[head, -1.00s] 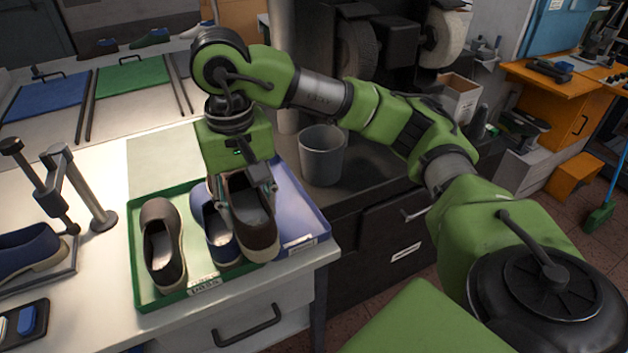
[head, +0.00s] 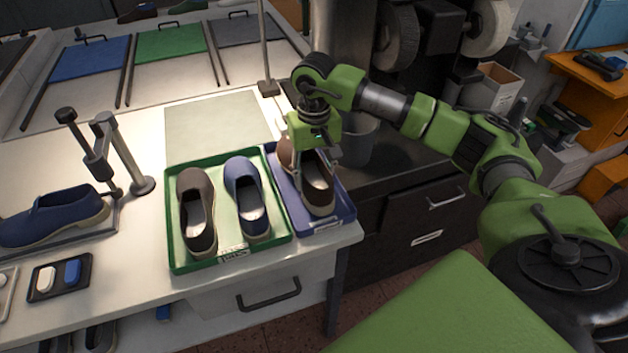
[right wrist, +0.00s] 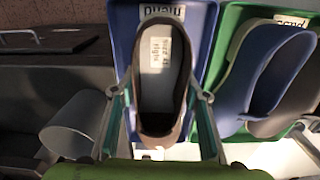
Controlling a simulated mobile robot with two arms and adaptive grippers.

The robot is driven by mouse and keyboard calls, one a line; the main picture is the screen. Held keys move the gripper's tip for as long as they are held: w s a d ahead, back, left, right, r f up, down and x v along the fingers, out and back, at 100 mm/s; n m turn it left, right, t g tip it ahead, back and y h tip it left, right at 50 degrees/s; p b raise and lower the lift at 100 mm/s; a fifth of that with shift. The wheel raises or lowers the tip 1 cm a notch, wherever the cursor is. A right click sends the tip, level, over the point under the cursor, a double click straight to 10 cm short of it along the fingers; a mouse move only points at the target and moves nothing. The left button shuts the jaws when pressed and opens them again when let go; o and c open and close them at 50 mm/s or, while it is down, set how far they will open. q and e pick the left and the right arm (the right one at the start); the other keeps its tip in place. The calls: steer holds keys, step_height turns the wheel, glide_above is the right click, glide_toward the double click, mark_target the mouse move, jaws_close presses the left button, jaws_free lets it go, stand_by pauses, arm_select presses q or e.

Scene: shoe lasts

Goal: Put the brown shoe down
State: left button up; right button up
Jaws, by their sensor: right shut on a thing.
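My right gripper (head: 313,158) is shut on a brown shoe (head: 319,197), one finger on each side of it. Another brown shoe (head: 196,190) and a blue shoe (head: 235,172) stand side by side in the green tray (head: 180,262). My left gripper is not in view.
A grey bin (head: 359,145) stands just right of my gripper. A metal stand (head: 130,165) and a blue shoe (head: 50,218) on a support are at the left. A small dark tray (head: 38,291) lies in front of them. A pale mat (head: 215,120) lies bare behind the trays.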

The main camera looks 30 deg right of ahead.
step_height(320, 180, down, 2)
steer(key=shift+s+f+p, duration=0.1)
steer(key=shift+p, duration=0.6)
steer(key=shift+f, duration=0.4)
steer(key=shift+f, duration=0.15)
steer(key=o, duration=1.4)
steer(key=shift+o, duration=0.2)
